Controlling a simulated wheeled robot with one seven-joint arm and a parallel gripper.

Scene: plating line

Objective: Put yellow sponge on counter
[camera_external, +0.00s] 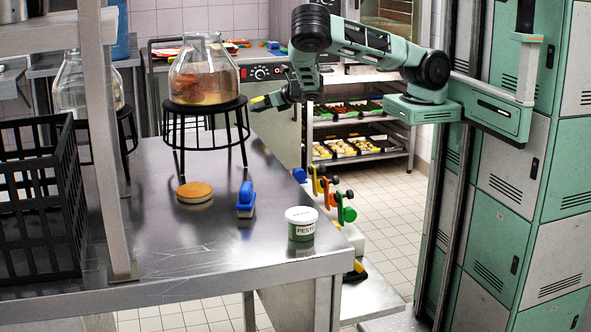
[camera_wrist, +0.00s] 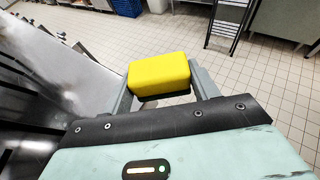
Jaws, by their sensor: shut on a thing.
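The yellow sponge (camera_wrist: 160,73) is a yellow block with a dark underside. In the wrist view it sits between the two fingers of my gripper (camera_wrist: 163,92), which is shut on it. The steel counter (camera_external: 160,245) fills the lower left of the external view. The sponge is held well above the counter, apart from it.
A glass jar (camera_external: 204,72) stands on a black round stand (camera_external: 205,104). On the counter are an orange-topped round item (camera_external: 194,192), a blue-handled brush (camera_external: 246,197) and a pesto tub (camera_external: 301,224). A black crate (camera_external: 45,205) is at left. The counter's middle front is clear.

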